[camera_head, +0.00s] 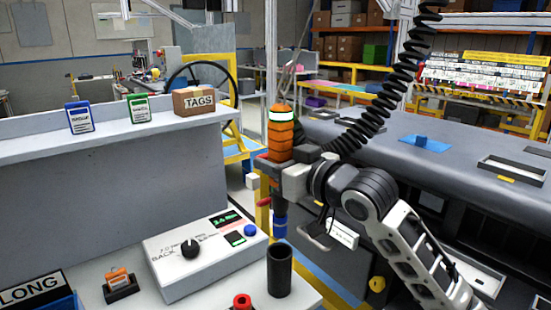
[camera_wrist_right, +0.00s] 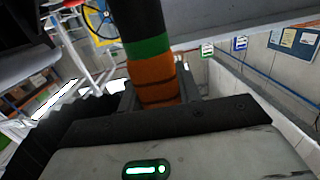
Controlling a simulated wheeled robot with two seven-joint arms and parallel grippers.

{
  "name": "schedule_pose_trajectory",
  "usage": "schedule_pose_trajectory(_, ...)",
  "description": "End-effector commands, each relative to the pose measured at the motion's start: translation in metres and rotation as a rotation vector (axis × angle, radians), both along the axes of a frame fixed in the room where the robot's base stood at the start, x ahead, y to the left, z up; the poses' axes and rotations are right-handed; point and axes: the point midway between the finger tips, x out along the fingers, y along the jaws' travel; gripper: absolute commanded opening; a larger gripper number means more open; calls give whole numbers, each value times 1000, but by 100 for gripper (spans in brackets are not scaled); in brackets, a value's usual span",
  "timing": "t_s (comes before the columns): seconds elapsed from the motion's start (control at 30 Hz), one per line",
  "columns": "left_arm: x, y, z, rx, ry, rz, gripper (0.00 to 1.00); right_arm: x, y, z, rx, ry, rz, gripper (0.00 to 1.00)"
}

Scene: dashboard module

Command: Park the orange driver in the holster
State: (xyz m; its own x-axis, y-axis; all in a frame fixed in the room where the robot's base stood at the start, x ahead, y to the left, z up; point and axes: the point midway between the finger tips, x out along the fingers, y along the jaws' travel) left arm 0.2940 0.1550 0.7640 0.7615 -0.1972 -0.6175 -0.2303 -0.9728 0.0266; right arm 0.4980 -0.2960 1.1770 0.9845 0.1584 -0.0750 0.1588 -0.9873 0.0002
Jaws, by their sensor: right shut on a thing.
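The orange driver (camera_head: 281,140) is upright, with a pale band near its top and a blue lower end (camera_head: 280,226). My right gripper (camera_head: 276,172) is shut around its body. In the right wrist view the driver (camera_wrist_right: 157,80) shows orange with green and black bands, between the fingers (camera_wrist_right: 158,104). The holster looks to be the black open-topped tube (camera_head: 280,271) standing on the white bench. The driver's lower end is above the tube in the picture and apart from it. My left gripper is not in view.
A white control box (camera_head: 198,255) with a black knob stands left of the tube. A small orange item (camera_head: 119,280) rests on a black stand. The grey dashboard (camera_head: 440,150) fills the right. A black coiled cable (camera_head: 385,85) hangs near my arm.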

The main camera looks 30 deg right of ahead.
Motion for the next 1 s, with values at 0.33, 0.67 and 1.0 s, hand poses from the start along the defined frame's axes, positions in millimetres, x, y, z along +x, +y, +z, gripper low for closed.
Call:
schedule_pose_trajectory(0.33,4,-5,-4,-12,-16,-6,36,0,0,-27,1,3,1,0)
schedule_pose_trajectory(0.67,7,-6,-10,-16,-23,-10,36,0,0,-49,1,2,1,0)
schedule_pose_trajectory(1.0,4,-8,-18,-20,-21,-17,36,0,0,-71,0,2,1,0)
